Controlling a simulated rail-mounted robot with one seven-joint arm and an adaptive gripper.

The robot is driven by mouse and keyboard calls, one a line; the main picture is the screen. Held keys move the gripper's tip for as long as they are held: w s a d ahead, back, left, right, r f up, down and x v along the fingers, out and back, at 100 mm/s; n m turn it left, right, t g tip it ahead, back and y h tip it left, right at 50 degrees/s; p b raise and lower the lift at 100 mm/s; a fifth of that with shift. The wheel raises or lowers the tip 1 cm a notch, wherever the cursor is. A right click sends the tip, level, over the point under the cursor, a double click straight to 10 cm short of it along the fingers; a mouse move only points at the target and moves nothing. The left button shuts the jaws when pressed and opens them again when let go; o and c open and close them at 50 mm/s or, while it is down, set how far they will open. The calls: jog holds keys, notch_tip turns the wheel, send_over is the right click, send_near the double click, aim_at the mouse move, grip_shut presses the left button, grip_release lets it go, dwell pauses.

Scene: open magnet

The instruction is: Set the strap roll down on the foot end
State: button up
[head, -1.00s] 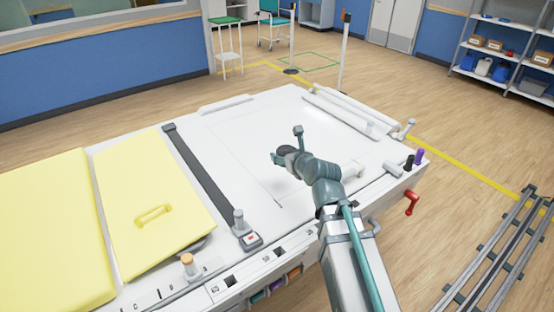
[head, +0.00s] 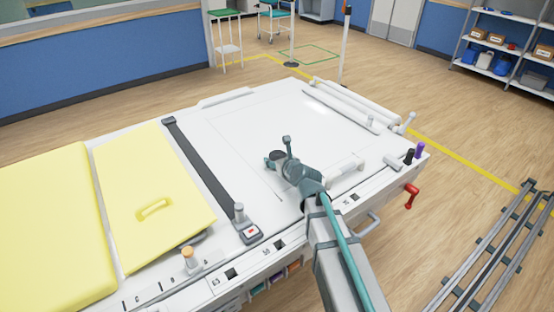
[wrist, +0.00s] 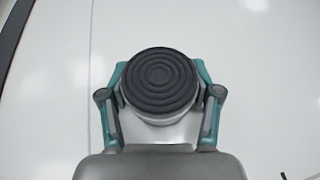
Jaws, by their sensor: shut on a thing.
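The strap roll (wrist: 159,80) is a dark, round coil with concentric rings. It sits between the two teal fingers of my gripper (wrist: 160,98) in the wrist view, with a pale part below the coil. In the head view, the roll (head: 273,155) shows as a small dark shape at the tip of my gripper (head: 279,162), mostly hidden by it. Both are over the bare white end of the table (head: 245,130), which I take as the foot end, inside a thin outlined panel. I cannot tell whether the roll touches the surface.
A dark strap (head: 205,170) with a buckle (head: 250,234) crosses the table left of my gripper. Yellow pads (head: 150,185) lie farther left. White rails (head: 345,105) line the far right. The middle of the panel is clear.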

jog(key=shift+f, duration=0.15)
jog(key=o, duration=1.1)
jog(key=shift+o, duration=0.2)
jog(key=shift+s+d+r, duration=0.1)
jog(key=shift+s+r, duration=0.1)
jog(key=v, duration=0.4)
jog(key=b+v, duration=0.1)
jog(key=v, duration=0.4)
jog(key=shift+s+f, duration=0.1)
jog(key=shift+f, duration=0.15)
jog(key=shift+b, duration=2.1)
jog(key=b+v, duration=0.1)
jog(key=b, duration=0.4)
jog(key=shift+s+d+r, duration=0.1)
jog(key=shift+s+r, duration=0.05)
jog(key=shift+s, duration=0.05)
jog(key=shift+s+d+r+b, duration=0.2)
jog(key=shift+s+r+b, duration=0.1)
jog(key=shift+b, duration=0.6)
